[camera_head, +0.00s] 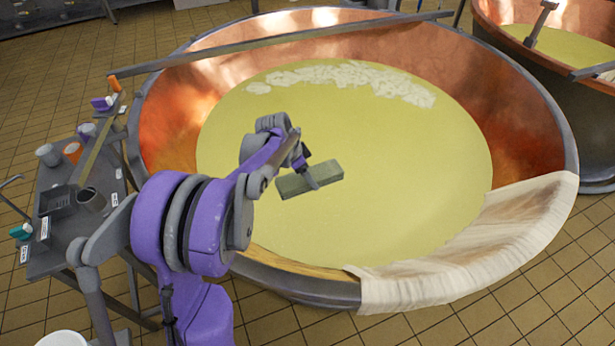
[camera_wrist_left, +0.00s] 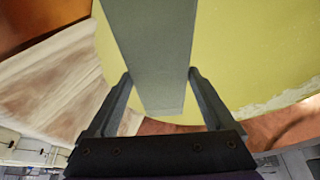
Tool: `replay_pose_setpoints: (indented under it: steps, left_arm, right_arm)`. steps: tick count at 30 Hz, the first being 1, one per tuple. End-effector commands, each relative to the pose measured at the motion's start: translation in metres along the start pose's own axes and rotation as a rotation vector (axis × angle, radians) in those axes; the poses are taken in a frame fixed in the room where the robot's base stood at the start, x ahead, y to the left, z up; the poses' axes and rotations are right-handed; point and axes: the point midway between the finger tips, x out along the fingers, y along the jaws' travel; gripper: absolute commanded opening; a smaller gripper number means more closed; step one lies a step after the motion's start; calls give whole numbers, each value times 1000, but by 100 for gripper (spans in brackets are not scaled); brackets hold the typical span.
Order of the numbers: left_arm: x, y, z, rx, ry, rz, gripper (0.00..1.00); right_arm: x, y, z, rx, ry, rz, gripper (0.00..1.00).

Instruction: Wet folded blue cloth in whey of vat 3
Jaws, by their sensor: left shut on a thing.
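My left gripper (camera_head: 313,176) reaches over the rim of the large copper vat (camera_head: 178,110) and is shut on the folded cloth (camera_head: 292,186). The cloth looks like a flat, grey-green block lying about level. In the left wrist view the cloth (camera_wrist_left: 153,50) sits between the two fingers (camera_wrist_left: 160,75) and sticks out past them. The cloth is over the yellow whey (camera_head: 400,170); I cannot tell whether its underside touches the surface. No vat number is readable. My right gripper is not in view.
White curd (camera_head: 345,78) floats at the whey's far side. A pale cloth (camera_head: 470,255) drapes over the vat's near right rim. A bar (camera_head: 280,42) crosses the far rim. A cluttered side table (camera_head: 60,225) stands left, and another vat (camera_head: 570,45) stands at upper right.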

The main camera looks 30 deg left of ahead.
Motion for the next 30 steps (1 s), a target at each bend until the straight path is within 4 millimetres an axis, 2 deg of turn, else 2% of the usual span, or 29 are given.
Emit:
replay_pose_setpoints:
  steps: [1, 21, 30]
  left_arm:
    - [-9, -1, -5, 0, 2, -1, 17]
    - [-81, -1, -35, 0, 2, -1, 17]
    - [-86, 0, -36, 0, 0, 0, 17]
  right_arm:
    - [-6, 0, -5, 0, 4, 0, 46]
    - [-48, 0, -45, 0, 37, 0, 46]
    - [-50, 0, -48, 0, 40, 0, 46]
